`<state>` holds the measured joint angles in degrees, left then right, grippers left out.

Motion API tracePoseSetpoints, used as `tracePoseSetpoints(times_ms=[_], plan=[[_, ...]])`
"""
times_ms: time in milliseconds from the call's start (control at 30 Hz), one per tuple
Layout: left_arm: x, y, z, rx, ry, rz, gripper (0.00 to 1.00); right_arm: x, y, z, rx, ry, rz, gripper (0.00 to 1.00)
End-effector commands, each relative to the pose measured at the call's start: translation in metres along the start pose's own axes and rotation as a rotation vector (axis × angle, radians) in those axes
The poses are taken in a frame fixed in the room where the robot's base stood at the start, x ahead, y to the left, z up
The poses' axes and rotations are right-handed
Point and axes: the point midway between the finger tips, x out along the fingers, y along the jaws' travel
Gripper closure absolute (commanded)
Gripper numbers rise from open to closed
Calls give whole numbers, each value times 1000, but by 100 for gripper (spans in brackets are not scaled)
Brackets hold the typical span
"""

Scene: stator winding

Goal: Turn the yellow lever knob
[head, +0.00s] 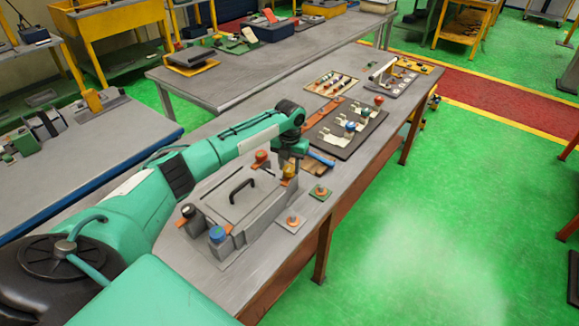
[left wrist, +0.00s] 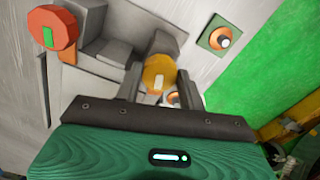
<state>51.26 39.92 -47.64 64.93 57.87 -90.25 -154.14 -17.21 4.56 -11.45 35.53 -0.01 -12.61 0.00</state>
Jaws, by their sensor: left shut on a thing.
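The yellow lever knob (head: 289,171) sits on the far right corner of a grey box (head: 236,210) on the workbench. In the left wrist view the knob (left wrist: 158,74) is a round yellow cap with a pale bar across its middle. My left gripper (head: 290,168) reaches down over this corner from the left. In the left wrist view the two fingers of my left gripper (left wrist: 157,80) stand on either side of the knob and are closed on it. The lever under the knob is mostly hidden. My right gripper is not in view.
A red-orange knob (head: 261,157) stands close beside the yellow one, with a blue knob (head: 217,234) at the near corner. A black handle (head: 242,188) rises from the lid. Small plates with buttons (head: 319,193) lie to the right. A dark board (head: 350,130) lies beyond.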

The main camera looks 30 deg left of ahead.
Motion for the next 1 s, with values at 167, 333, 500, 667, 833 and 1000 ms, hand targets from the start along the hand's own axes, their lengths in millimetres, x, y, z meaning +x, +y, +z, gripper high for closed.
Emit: tracePoseSetpoints(times_ms=[167,333,500,667,833,1000], plan=[[-5,1,3,98,-10,-2,83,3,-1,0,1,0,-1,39],[-6,1,3,160,-10,-2,83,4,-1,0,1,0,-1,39],[-6,1,3,190,-10,-2,83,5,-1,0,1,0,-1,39],[-6,1,3,198,-10,-2,83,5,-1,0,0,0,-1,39],[-6,1,3,198,-10,-1,83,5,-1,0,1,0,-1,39],[-6,1,3,197,-9,-1,49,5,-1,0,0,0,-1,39]])
